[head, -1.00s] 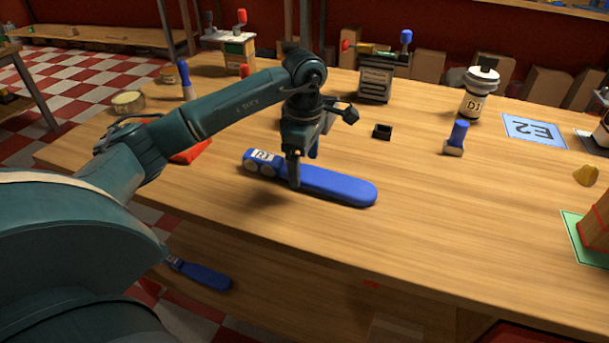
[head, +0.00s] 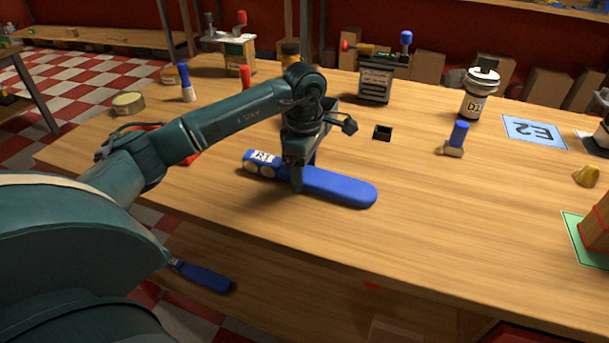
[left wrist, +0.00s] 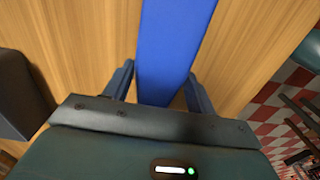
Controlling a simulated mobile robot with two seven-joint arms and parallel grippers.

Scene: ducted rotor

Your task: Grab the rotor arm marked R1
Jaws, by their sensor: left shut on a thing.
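The blue rotor arm (head: 338,187) lies flat on the wooden table in the head view. Its left end carries a white label reading R1 and round light-coloured spots. My left gripper (head: 298,182) is down over its middle, shut on it with one finger on each side. In the left wrist view the blue rotor arm (left wrist: 172,50) runs between the two fingers of my left gripper (left wrist: 158,88). The part of the rotor arm under the gripper is hidden. My right gripper is not in view.
A small black square block (head: 382,132) and a blue-handled stamp-like tool (head: 456,138) stand behind and to the right. A red item lies partly hidden behind my left arm. Another blue piece (head: 203,276) shows below the table edge.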

